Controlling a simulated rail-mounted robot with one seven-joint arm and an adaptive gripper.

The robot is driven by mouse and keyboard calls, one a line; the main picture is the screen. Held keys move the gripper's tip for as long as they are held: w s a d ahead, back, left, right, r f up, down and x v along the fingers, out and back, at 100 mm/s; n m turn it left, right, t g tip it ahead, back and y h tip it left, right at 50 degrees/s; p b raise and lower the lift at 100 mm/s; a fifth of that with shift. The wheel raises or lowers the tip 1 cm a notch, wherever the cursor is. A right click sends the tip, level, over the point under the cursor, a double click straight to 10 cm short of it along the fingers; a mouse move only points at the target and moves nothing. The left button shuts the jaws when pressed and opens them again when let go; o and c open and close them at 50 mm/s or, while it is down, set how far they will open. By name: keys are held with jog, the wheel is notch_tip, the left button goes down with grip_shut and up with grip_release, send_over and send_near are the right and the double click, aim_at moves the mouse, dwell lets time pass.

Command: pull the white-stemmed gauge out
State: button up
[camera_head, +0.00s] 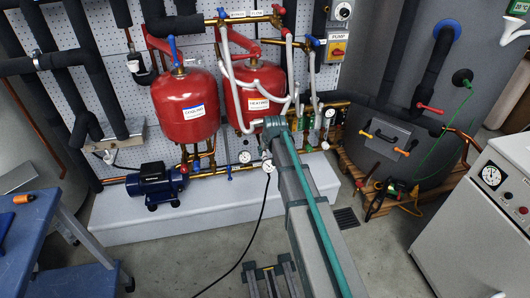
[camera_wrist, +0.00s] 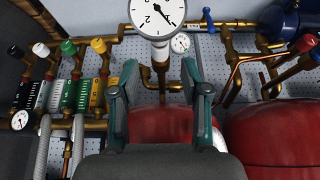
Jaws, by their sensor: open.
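A large round gauge with a white dial (camera_wrist: 157,16) is at the top centre of the wrist view, partly cut off by the frame edge. A pale stem (camera_wrist: 160,50) runs down from its dial to brass pipework. My gripper (camera_wrist: 158,82) is open, its two green-grey fingers standing apart with nothing held between them. The stem shows in the gap beyond the fingertips; I cannot tell how far away it is.
Red tanks (camera_head: 185,107) hang on the perforated panel. A smaller gauge (camera_wrist: 180,43) sits beside the pale stem. Valves with coloured knobs (camera_wrist: 68,47) and grey hoses crowd the left of the wrist view. A blue pump (camera_head: 155,184) stands on the grey plinth (camera_head: 120,222).

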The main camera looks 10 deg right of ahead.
aim_at(269, 166)
jog(key=b+x, duration=0.4)
jog(key=x, duration=0.4)
jog(key=shift+f, duration=0.15)
jog(key=shift+s+r, duration=0.1)
jog(key=shift+r, duration=0.2)
jog(key=shift+c, duration=1.4)
grip_shut()
jog(key=shift+s, duration=0.45)
jog(key=shift+s+d, duration=0.15)
jog(key=shift+s, duration=2.25)
